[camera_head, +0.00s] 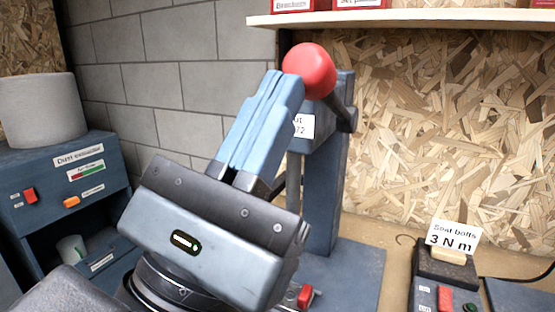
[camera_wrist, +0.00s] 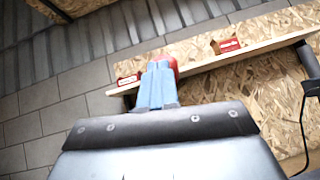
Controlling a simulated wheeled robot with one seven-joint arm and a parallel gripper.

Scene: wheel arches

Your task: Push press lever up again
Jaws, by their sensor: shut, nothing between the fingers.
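The press (camera_head: 322,190) is a dark blue upright frame on a base plate, partly hidden behind my gripper. Its lever has a round red knob (camera_head: 310,68) at the raised end, and a dark arm (camera_head: 339,104) runs down from it to the right side of the press. My gripper (camera_head: 285,85) is shut and empty, its light blue fingers pointing up. The fingertips lie right against the knob's left side in the head view; whether they touch cannot be told. In the wrist view the knob (camera_wrist: 171,65) shows behind the closed fingertips (camera_wrist: 159,66).
A dust extractor box (camera_head: 60,185) with a grey cylinder stands left. A shelf (camera_head: 430,18) with red boxes runs above right. A red switch (camera_head: 305,296) sits near the press base.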

